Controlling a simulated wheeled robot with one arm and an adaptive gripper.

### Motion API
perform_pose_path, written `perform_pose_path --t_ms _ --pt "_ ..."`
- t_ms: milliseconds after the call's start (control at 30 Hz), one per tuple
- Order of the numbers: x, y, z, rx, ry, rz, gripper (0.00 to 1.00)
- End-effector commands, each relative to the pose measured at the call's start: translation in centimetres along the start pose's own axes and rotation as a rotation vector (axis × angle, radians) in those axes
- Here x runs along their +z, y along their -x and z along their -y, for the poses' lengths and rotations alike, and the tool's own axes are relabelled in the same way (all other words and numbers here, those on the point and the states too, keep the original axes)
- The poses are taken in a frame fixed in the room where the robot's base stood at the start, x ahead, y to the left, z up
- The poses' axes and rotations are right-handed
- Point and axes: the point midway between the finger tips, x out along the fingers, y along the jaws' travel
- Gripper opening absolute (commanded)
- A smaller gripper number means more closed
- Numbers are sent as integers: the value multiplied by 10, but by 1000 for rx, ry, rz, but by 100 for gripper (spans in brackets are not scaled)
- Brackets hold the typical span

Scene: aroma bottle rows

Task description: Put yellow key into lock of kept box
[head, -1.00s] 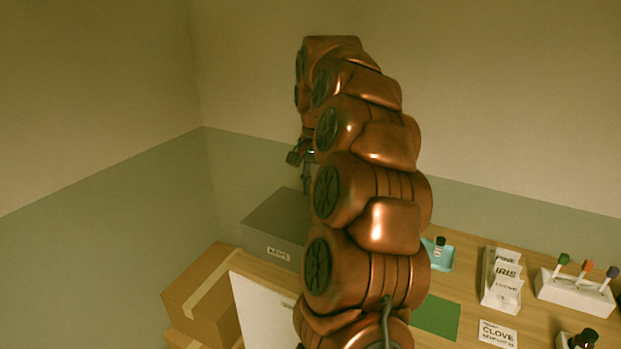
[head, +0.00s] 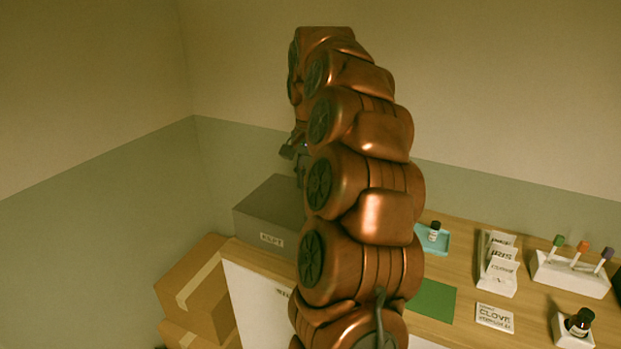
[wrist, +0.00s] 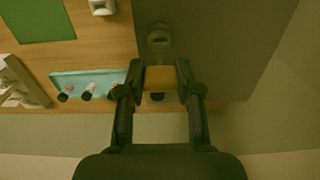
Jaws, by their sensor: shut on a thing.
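The grey kept box (head: 266,212) stands at the far left end of the wooden table in the head view, with a "KEPT" label on its front. In the wrist view its dark top (wrist: 225,40) fills the upper right, and a round grey fitting (wrist: 158,38), seemingly the lock, shows on it. My gripper (wrist: 161,79) is shut on the yellow key (wrist: 160,73), whose block-like yellow part sits between the fingertips. The key appears close to the fitting; I cannot tell whether they touch. In the head view my arm hides the key and most of the gripper.
A teal tray (wrist: 105,80) with small bottles lies beside the box. A green mat (head: 432,300), a card holder (head: 497,268), a rack with coloured sticks (head: 570,276) and a bottle on a stand (head: 578,325) are to the right. Cardboard boxes (head: 200,290) are left of the table.

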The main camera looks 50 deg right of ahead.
Motion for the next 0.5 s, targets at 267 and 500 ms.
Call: perform_pose_path --t_ms 267,500 --pt "0 -25 0 0 0 0 11" --pt "0 -32 0 0 0 0 11"
